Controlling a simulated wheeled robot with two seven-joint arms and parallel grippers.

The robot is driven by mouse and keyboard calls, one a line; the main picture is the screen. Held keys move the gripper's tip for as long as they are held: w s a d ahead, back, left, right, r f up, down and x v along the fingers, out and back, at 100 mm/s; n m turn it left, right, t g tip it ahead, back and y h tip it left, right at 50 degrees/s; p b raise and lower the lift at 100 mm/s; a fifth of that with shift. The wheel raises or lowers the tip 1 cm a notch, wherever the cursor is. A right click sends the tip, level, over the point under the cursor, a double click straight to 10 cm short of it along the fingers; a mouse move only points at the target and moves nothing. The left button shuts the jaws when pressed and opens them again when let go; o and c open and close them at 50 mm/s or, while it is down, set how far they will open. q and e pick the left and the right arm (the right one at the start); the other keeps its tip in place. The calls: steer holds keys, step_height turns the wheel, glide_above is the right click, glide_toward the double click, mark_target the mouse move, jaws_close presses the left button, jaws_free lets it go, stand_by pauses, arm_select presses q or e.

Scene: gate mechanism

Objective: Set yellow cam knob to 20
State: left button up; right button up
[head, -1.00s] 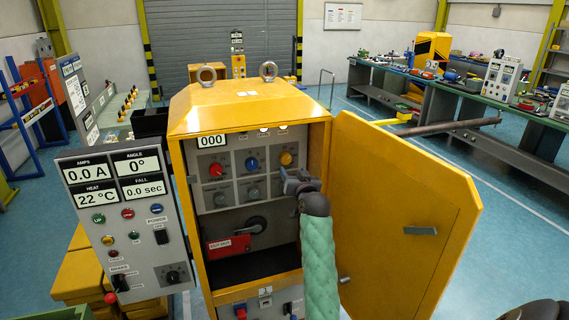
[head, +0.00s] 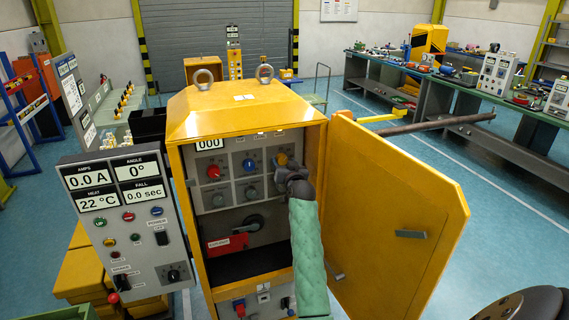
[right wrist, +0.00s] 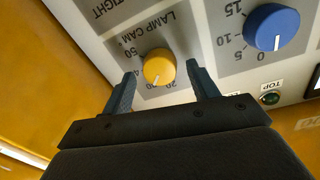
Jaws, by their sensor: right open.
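The yellow cam knob (right wrist: 159,67) sits on a grey panel beside the lettering "LAMP CAM" and a scale on which 50 and 40 are readable. Its white mark points down in the right wrist view. In the head view the yellow knob (head: 281,159) is at the panel's upper right, partly covered by my right gripper (head: 290,174). In the right wrist view my right gripper (right wrist: 163,70) is open, with one finger on each side of the knob. I cannot tell whether they touch it. My left gripper is not in view.
A blue knob (right wrist: 272,27) is close to the right finger. A red knob (head: 213,172) and several grey knobs share the panel. The open yellow door (head: 390,210) stands right of my arm. A readout panel (head: 120,215) stands at left.

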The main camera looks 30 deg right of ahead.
steer(key=shift+c, duration=0.5)
steer(key=c, duration=0.9)
